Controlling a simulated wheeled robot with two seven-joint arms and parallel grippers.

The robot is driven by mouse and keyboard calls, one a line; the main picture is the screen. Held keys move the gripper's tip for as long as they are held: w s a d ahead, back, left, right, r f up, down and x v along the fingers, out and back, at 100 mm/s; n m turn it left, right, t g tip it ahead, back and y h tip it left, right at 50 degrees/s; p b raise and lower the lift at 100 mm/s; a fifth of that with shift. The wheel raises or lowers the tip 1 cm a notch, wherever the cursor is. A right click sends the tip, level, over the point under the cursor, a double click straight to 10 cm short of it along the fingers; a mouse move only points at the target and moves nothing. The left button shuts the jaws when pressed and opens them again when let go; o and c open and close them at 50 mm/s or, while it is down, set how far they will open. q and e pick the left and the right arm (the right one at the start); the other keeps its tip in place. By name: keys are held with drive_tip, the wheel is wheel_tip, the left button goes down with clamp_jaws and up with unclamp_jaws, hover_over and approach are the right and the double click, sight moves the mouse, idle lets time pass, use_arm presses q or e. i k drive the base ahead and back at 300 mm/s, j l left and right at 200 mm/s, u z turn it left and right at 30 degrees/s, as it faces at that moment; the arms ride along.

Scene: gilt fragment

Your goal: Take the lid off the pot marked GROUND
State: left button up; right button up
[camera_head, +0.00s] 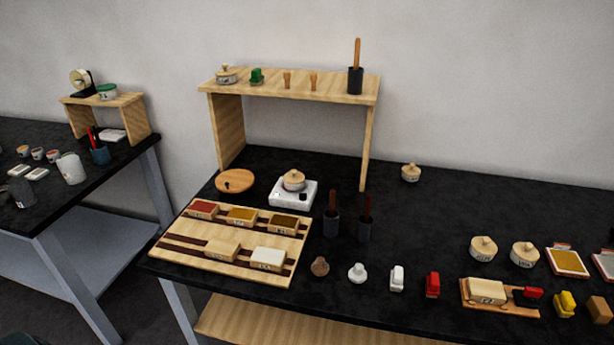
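Several small lidded pots with pale bodies and wooden lids are in the head view, and their labels are too small to read, so I cannot tell which is marked GROUND. One pot (227,75) stands on the wooden shelf. One pot (293,181) sits on a white square device. A smaller pot (411,173) stands alone at the back of the black table. Two pots, a left one (483,248) and a right one (524,255), stand side by side at the right. All these lids appear to be on. Neither of my grippers is in view.
A wooden board (188,262) holds several labelled blocks on the black table (440,215). Dark cups with brushes (332,222), small stamps (357,272) and a tray with a block (486,293) stand nearby. The table centre behind them is clear. Another table (140,150) is at left.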

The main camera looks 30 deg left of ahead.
sight(294, 178)
drive_tip(key=j, duration=1.5)
drive_tip(key=k+j, duration=0.15)
drive_tip(key=j, duration=1.35)
drive_tip(key=l+u, duration=0.05)
